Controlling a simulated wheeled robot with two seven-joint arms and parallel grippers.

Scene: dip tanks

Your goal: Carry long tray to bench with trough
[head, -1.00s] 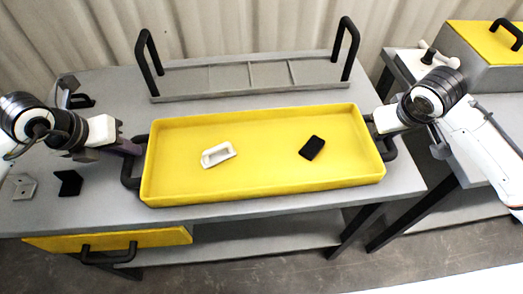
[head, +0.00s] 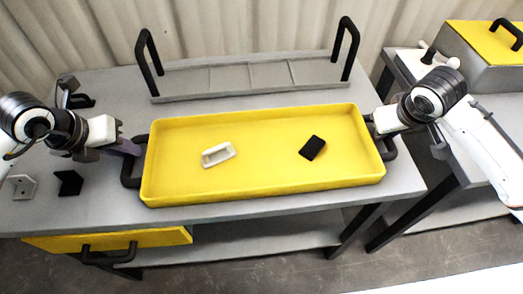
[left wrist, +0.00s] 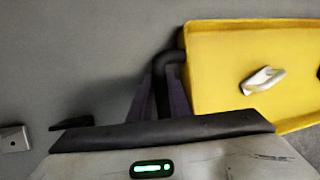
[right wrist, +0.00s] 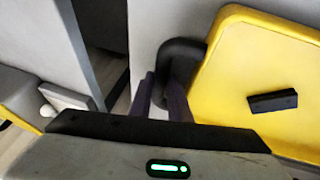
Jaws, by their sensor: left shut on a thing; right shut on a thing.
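The long yellow tray (head: 265,180) lies on the grey bench in front of me. It holds a white handle-shaped piece (head: 218,154) and a black block (head: 312,147). My left gripper (head: 132,150) is shut on the tray's black left handle (head: 131,170); in the left wrist view its fingers (left wrist: 160,100) are at that handle. My right gripper (head: 376,128) is shut on the black right handle (head: 389,150), and its fingers (right wrist: 160,97) show there in the right wrist view. The trough cannot be told for certain.
A long grey divided rack (head: 250,77) with two upright black handles stands behind the tray. A grey bracket (head: 24,187) and a black bracket (head: 68,183) lie at left. A second bench (head: 470,140) at right, across a gap, bears a yellow-topped box (head: 485,55).

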